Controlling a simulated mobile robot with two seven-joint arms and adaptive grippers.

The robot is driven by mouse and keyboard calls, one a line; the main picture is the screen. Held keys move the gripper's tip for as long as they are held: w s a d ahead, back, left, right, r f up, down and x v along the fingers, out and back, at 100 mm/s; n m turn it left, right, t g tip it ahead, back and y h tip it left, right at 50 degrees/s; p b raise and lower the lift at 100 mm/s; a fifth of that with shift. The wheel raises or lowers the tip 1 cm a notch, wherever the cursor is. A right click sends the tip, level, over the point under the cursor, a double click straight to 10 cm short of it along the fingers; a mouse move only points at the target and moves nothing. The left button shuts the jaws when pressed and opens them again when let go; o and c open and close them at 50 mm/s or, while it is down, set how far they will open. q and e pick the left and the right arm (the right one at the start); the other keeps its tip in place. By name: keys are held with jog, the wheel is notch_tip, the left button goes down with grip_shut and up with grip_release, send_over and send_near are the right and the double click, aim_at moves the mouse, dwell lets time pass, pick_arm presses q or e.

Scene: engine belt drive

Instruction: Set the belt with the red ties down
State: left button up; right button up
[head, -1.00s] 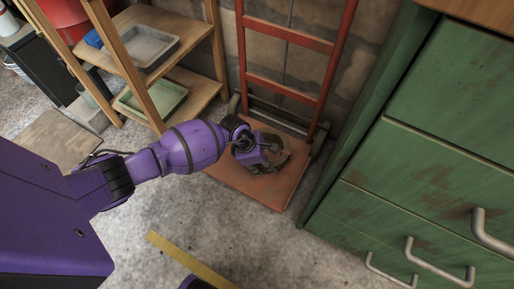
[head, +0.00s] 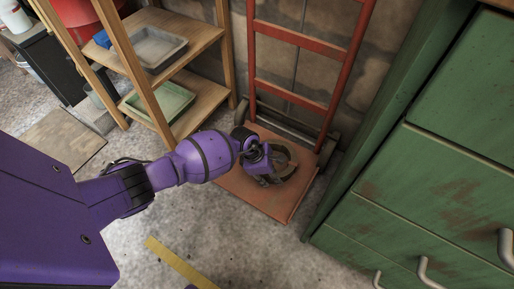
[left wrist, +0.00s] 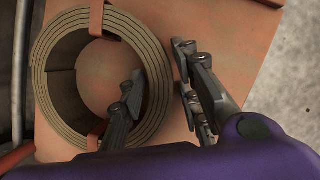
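The belt is a dark ribbed coil (head: 286,163) low over the red plate of the hand truck (head: 262,199), apparently resting on it. In the left wrist view the belt (left wrist: 50,110) lies flat as a ring, with a red tie (left wrist: 92,20) at its top and another at its bottom. My left gripper (head: 268,172) is at the coil's near left side. In the wrist view the left gripper (left wrist: 158,62) has one finger inside the ring and one outside, astride its wall, with a narrow gap showing at the outer finger.
The red upright frame (head: 305,40) of the hand truck rises behind the plate. A green drawer cabinet (head: 430,190) stands close on the right. A wooden shelf (head: 190,55) with trays stands at the left. The concrete floor in front is mostly clear, with a yellow strip (head: 180,262).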

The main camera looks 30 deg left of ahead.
pick_arm(q)
jog(key=shift+o, duration=0.9)
jog(key=shift+w+r, duration=0.1)
jog(key=shift+w, duration=0.05)
jog(key=shift+r, duration=0.1)
pick_arm(e)
jog(key=shift+r, duration=0.1)
pick_arm(q)
jog(key=p+v, duration=0.5)
jog(key=v, duration=0.5)
jog(key=shift+s+a+r+p, duration=0.1)
jog(key=shift+s+r+p, duration=0.1)
jog(key=shift+r+p, duration=0.15)
jog(key=shift+s+a+r, duration=0.2)
jog(key=shift+r, duration=0.35)
pick_arm(e)
jog(key=v, duration=0.5)
jog(key=shift+w+a, duration=0.1)
jog(key=shift+w, duration=0.45)
